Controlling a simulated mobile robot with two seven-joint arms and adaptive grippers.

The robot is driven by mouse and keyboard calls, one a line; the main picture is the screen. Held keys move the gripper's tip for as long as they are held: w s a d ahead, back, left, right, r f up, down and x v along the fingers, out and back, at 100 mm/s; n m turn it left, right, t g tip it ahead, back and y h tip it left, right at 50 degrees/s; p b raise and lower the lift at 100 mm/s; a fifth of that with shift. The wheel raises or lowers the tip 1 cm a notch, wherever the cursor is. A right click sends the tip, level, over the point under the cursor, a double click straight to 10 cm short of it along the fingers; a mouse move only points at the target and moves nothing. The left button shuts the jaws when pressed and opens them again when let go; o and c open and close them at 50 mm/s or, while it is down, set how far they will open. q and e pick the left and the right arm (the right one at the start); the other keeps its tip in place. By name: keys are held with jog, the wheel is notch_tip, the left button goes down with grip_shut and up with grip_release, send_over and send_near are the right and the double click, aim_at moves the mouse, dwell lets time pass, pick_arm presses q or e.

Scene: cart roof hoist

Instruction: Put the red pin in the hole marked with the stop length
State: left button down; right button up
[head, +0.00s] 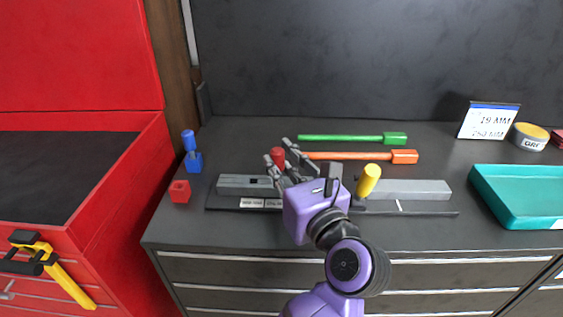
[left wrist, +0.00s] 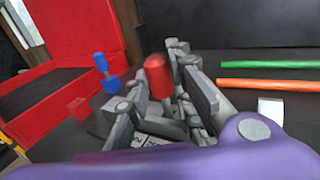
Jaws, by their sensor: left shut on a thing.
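The red pin (head: 278,158) is held upright between the fingers of my left gripper (head: 282,165). It also shows in the left wrist view (left wrist: 158,76), where its lower end is hidden by the fingers. The gripper is shut on it, over the left part of a grey fixture (head: 230,184) on a dark base. I cannot tell whether the pin's tip is in a hole or above it. Small white labels (head: 250,203) lie along the fixture's front, too small to read.
A red block (head: 179,191) and a blue block (head: 192,162) with a blue pin (head: 188,141) stand left. A yellow pin (head: 368,180) stands right of my gripper. Green (head: 340,138) and orange (head: 350,155) rods lie behind. A teal tray (head: 515,215) is at right.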

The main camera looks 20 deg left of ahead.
pick_arm(q)
jog(key=shift+f, duration=0.3)
jog(key=c, duration=1.5)
grip_release()
jog(key=shift+o, duration=0.2)
jog(key=v, duration=1.2)
